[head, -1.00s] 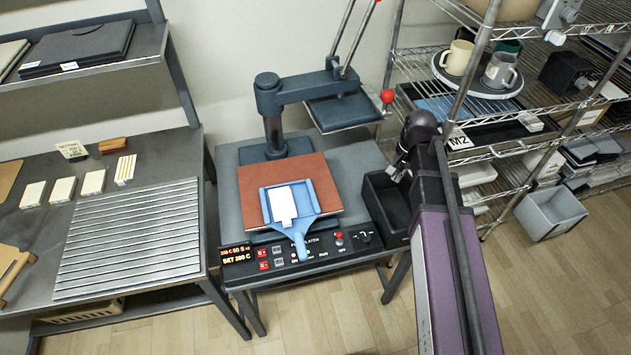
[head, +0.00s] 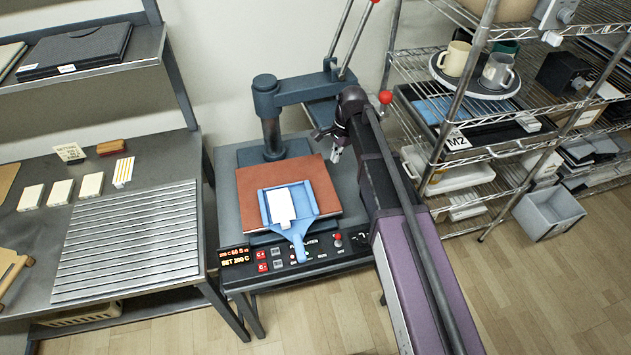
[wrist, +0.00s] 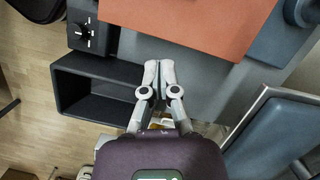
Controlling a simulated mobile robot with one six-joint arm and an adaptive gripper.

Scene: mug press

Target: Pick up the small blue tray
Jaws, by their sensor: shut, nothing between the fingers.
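The small blue tray (head: 264,206) lies on the red-brown pad (head: 240,190) of the press in the head view. A white rectangular piece (head: 281,206) lies in it, and its blue handle (head: 299,244) points toward the front control panel. My gripper (head: 336,155) is to the right of the tray, above the press's right side, apart from the tray. In the wrist view my gripper (wrist: 158,64) is shut and empty, its fingertips together over the grey press bed near the pad's edge. The tray is not in the wrist view.
The press's upper platen (wrist: 275,140) is swung to the back right, close to my gripper. A black open bin (wrist: 95,88) sits at the press's right side. A wire shelf (head: 470,145) with mugs stands to the right.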

